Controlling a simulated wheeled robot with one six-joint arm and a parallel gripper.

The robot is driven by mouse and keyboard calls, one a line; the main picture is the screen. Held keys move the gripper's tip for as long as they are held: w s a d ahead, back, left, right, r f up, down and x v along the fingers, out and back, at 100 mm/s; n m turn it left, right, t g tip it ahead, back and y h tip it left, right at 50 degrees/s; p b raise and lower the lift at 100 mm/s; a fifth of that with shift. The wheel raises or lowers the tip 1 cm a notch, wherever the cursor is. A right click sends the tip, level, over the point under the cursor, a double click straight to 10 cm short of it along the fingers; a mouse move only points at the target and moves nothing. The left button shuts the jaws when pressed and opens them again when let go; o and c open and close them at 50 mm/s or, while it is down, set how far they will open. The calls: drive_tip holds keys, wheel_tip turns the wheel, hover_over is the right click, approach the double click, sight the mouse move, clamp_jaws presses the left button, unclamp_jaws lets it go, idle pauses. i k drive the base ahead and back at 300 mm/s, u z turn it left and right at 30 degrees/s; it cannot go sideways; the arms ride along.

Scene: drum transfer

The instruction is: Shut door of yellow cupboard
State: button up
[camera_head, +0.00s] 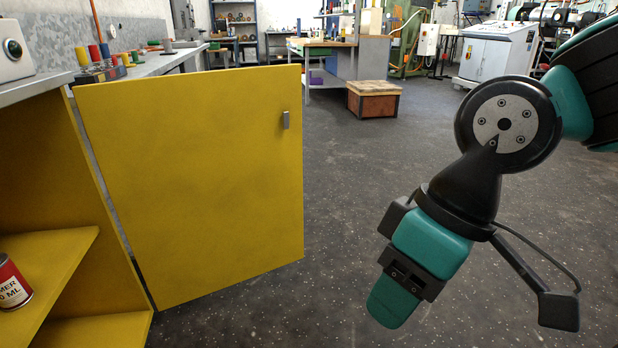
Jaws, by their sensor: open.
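The yellow cupboard (60,263) stands at the left, its inside and shelves in view. Its yellow door (205,185) is swung wide open and reaches toward the middle of the picture. A small grey handle (286,120) sits near the door's upper right edge. My gripper (392,305) hangs at the right, pointing down, apart from the door and to the right of it. It looks empty, and its fingers are partly hidden by its own body. A red and white can (13,284) stands on a cupboard shelf at the left edge.
A wooden crate (373,99) stands farther back. The dark floor between the door and my arm is clear.

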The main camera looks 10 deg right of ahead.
sight(202, 173)
drive_tip(key=z, duration=0.55)
drive_tip(key=i, duration=6.35)
drive_tip(key=u, duration=5)
drive_tip(key=i, duration=1.05)
